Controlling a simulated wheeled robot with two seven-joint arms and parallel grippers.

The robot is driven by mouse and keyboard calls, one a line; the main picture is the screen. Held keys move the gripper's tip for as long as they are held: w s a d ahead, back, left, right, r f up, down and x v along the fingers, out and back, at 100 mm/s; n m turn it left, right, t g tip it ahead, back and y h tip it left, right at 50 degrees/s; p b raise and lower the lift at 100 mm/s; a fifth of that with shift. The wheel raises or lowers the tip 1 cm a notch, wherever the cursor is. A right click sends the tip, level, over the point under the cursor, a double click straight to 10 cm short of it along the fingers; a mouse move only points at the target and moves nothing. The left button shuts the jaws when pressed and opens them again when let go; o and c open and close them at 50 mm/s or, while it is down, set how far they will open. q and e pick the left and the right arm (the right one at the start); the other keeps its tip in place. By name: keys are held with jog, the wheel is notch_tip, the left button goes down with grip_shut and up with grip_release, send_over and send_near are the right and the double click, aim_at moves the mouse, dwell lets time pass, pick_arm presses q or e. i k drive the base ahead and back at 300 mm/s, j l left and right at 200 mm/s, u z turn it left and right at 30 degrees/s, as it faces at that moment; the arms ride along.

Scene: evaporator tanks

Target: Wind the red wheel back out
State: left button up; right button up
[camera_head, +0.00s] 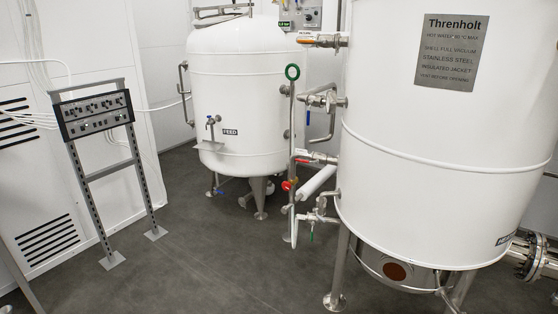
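A small round red part (287,185), which looks like the red wheel, sits low on the pipework at the left side of the large front tank (440,130). It is small, and I cannot tell how far it is wound. A red lever handle (303,160) shows just above it on a side valve. Neither of my grippers is in the head view, and nothing is seen touching the wheel.
The feed tank (240,95) stands behind. A control panel stand (95,115) is left. Grey floor (190,250) between is clear.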

aim_at(286, 186)
jog(key=i+j+u, duration=0.4)
jog(key=i, duration=0.4)
jog(key=i+u, duration=0.4)
jog(key=i, duration=0.4)
jog(key=i+j+z, duration=0.1)
jog(key=i+z, duration=0.2)
jog(key=i, duration=0.15)
jog(key=i+j+z, duration=0.2)
jog(key=i+z, duration=0.15)
jog(key=i, duration=0.15)
jog(key=i+j+z, duration=0.3)
jog(key=i, duration=0.1)
